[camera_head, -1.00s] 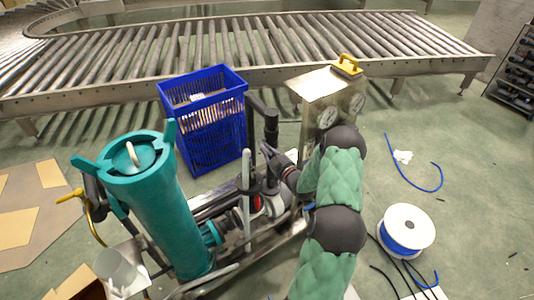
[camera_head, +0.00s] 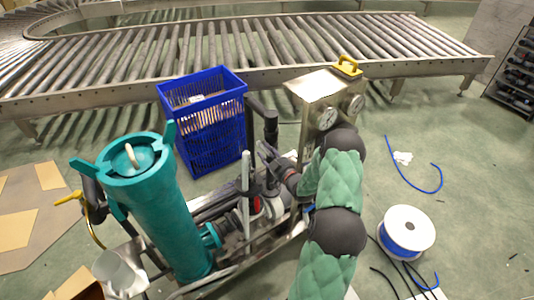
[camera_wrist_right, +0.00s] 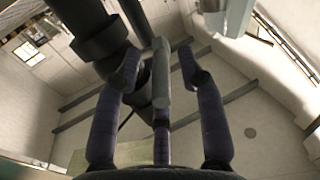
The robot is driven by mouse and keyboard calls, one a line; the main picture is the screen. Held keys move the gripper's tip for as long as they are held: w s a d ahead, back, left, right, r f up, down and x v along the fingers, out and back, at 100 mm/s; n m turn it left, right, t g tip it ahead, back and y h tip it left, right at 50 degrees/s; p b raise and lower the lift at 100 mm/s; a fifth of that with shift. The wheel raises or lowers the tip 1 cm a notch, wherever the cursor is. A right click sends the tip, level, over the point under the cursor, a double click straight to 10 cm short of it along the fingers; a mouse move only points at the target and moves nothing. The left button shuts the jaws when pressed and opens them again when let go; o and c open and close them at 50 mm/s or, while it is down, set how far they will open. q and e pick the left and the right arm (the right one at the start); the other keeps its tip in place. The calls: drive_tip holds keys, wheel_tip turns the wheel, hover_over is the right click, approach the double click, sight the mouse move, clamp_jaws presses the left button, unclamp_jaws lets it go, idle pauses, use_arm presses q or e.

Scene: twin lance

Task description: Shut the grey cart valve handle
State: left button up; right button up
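The grey valve handle (camera_wrist_right: 161,75) shows in my right wrist view as a short pale bar between the fingers. My right gripper (camera_wrist_right: 158,68) is open, with one finger on each side of the handle and visible gaps. A third finger lies below the bar's lower end; I cannot tell whether it touches. In the head view my right gripper (camera_head: 270,158) reaches over the middle of the cart, by a black upright pipe (camera_head: 271,130). The handle cannot be made out clearly there. My left gripper is not in view.
A teal cylinder (camera_head: 155,210) stands on the cart's left side. A steel gauge box (camera_head: 312,90) stands behind the right arm. A blue crate (camera_head: 210,130) sits behind the cart, before the roller conveyor (camera_head: 240,45). A blue cable spool (camera_head: 406,232) lies on the right floor.

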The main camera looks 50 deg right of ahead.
drive_tip(key=v, duration=1.1)
drive_tip(key=shift+s, duration=0.4)
drive_tip(key=shift+f, duration=0.1)
drive_tip(key=w+a+f+m+g+y+p, duration=0.1)
drive_tip(key=w+a+f+g+y, duration=0.1)
drive_tip(key=a+f, duration=0.35)
drive_tip(key=w+a+f+m+g+y+p, duration=0.1)
drive_tip(key=w+a+f+g+p, duration=0.15)
drive_tip(key=a, duration=0.65)
drive_tip(key=w+a+f+g+y, duration=0.2)
drive_tip(key=w+a+f, duration=0.1)
drive_tip(key=a, duration=0.4)
drive_tip(key=s+a+f+g+y+p, duration=0.1)
drive_tip(key=s+a+g+p, duration=0.1)
drive_tip(key=s+a+g, duration=0.3)
drive_tip(key=s+a+f+g+y+p, duration=0.2)
drive_tip(key=s+a+g, duration=0.3)
drive_tip(key=s+a, duration=0.7)
drive_tip(key=a, duration=0.7)
drive_tip(key=shift+s+f+g, duration=0.25)
drive_tip(key=shift+s+g, duration=0.1)
drive_tip(key=shift+s, duration=0.05)
